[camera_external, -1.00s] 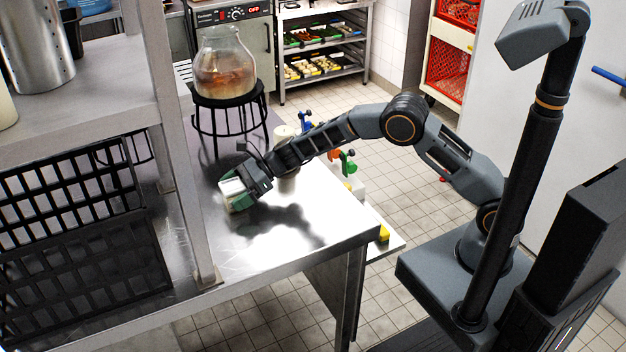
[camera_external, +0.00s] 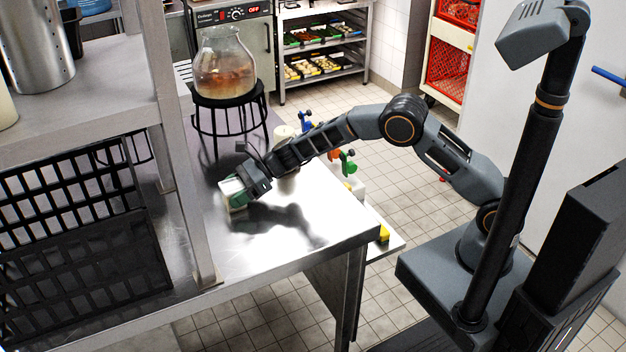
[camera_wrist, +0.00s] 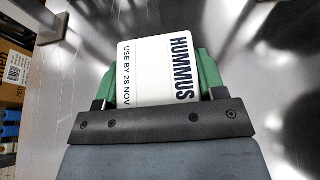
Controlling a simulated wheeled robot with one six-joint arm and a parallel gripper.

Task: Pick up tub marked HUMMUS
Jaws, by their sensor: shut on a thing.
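The tub marked HUMMUS (camera_wrist: 160,75) shows in the wrist view as a white box with dark lettering, "HUMMUS" and "USE BY 28 NOV". My gripper (camera_wrist: 155,88) has its green fingers shut on the tub's two sides. In the external view the tub (camera_external: 229,187) is a small pale block at the end of my gripper (camera_external: 238,193), over the steel table (camera_external: 290,225). The tub's lower part is partly hidden by the fingers, and I cannot tell whether it touches the table.
A steel shelf post (camera_external: 193,220) and black crates (camera_external: 75,250) stand left of the tub. A glass jar (camera_external: 222,75) on a black stand (camera_external: 228,120) stands behind. A pale cylinder (camera_external: 287,180) is beside my wrist. The table's front right is clear.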

